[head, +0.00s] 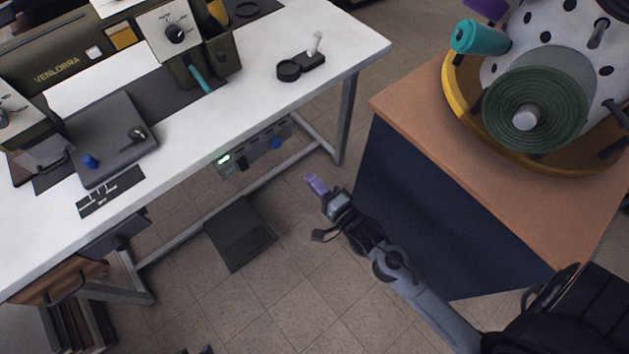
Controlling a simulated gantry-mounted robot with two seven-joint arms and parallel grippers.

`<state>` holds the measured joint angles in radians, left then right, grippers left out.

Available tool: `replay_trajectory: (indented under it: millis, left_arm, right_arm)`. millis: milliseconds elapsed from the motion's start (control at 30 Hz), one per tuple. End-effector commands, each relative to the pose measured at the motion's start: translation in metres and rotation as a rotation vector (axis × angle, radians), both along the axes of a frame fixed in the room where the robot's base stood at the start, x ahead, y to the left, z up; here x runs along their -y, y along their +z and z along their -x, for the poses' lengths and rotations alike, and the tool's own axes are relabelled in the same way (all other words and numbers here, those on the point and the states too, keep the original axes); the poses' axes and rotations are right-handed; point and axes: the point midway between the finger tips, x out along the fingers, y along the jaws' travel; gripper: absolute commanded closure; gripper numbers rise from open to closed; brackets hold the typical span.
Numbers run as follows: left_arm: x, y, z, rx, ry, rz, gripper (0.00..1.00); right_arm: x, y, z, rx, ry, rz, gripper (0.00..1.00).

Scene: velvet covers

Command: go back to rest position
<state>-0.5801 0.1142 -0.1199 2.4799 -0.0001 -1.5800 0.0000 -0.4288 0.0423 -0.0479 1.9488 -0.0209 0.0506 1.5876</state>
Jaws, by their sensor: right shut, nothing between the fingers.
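My right gripper (317,186) shows in the middle of the head view, at the end of my right arm reaching in from the lower right. Its purple-tipped fingers are shut with nothing between them. It is over the tiled floor, in the gap between the white table and the wooden-topped cabinet, touching neither as far as I can see. My left gripper cannot be made out in the view; only a small dark purple bit shows at the bottom edge.
A white table (330,70) with an olive machine (70,60) fills the left. A wooden-topped cabinet (420,130) at right carries a round yellow-rimmed tray (452,92) and a green roll (560,110). A black pedal (240,235) lies on the floor. Floor between is free.

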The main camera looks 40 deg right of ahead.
Motion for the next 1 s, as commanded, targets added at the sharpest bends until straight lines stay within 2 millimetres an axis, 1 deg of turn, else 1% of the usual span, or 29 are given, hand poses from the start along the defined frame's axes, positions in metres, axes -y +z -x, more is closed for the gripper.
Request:
replay_trajectory:
  millis: [267, 367, 467, 533, 600, 667, 700, 767, 800, 867, 967, 1000]
  left_arm:
    - [-0.002, 0.002, 0.000, -0.001, -0.005, -0.009, 0.57]
    - [-0.003, 0.012, 0.001, -0.002, -0.007, -0.011, 0.57]
    - [-0.003, 0.031, 0.001, -0.003, -0.007, -0.011, 0.57]
    - [-0.003, 0.049, 0.001, -0.002, -0.007, -0.011, 0.57]
    - [-0.003, 0.068, 0.000, -0.002, -0.007, -0.011, 0.57]
    - [-0.002, 0.086, 0.000, -0.001, -0.007, -0.011, 0.57]
    - [-0.002, 0.099, 0.000, -0.001, -0.006, -0.010, 0.57]
    - [-0.002, 0.118, 0.000, 0.000, -0.006, -0.008, 0.57]
    - [-0.002, 0.128, 0.000, 0.001, -0.005, -0.007, 0.57]
    - [-0.001, 0.142, 0.000, 0.004, -0.004, -0.005, 0.57]
    - [0.000, 0.158, 0.000, 0.004, -0.001, -0.001, 0.57]
    - [0.000, 0.163, 0.000, 0.004, 0.000, 0.001, 0.57]
  right_arm:
    - [0.000, 0.002, 0.000, -0.001, 0.000, 0.000, 1.00]
    - [0.000, 0.010, 0.003, -0.008, 0.000, 0.001, 1.00]
    - [0.000, 0.024, 0.008, -0.021, 0.004, 0.005, 1.00]
    - [-0.002, 0.044, 0.013, -0.019, 0.011, 0.007, 1.00]
    - [-0.004, 0.072, 0.017, -0.012, 0.019, 0.010, 1.00]
    - [-0.006, 0.094, 0.022, -0.035, 0.026, 0.021, 1.00]
    - [-0.008, 0.108, 0.025, -0.067, 0.032, 0.054, 1.00]
    - [-0.011, 0.127, 0.031, -0.134, 0.046, 0.136, 1.00]
    - [-0.013, 0.137, 0.036, -0.189, 0.062, 0.214, 1.00]
    - [-0.015, 0.146, 0.045, -0.272, 0.093, 0.336, 1.00]
    - [-0.016, 0.157, 0.065, -0.415, 0.176, 0.564, 1.00]
    - [-0.016, 0.160, 0.074, -0.473, 0.221, 0.659, 1.00]
